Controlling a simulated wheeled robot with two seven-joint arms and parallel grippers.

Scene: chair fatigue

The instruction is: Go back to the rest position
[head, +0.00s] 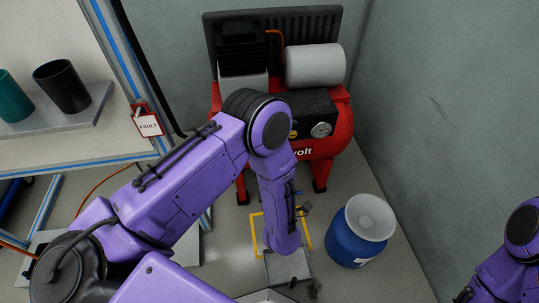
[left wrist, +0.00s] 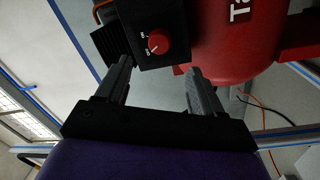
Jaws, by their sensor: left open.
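My left arm comes in from the left in the head view, bends at the elbow in front of the red compressor (head: 335,140) and runs down the picture. Its gripper cannot be made out there. In the left wrist view my left gripper (left wrist: 158,70) is open, with nothing between its fingers. Beyond the fingertips is a black box (left wrist: 178,18) with a red knob (left wrist: 158,43), next to the red tank (left wrist: 235,45). My right arm shows only at the lower right edge of the head view; its gripper is out of the picture.
A blue drum (head: 350,245) with a pale lid stands on the floor right of my left forearm. A bench at left holds a grey plate (head: 90,118) with a black cup (head: 62,87) and a teal cup (head: 14,95). A FAULT tag (head: 148,126) hangs at its edge. Grey walls close off the back and right.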

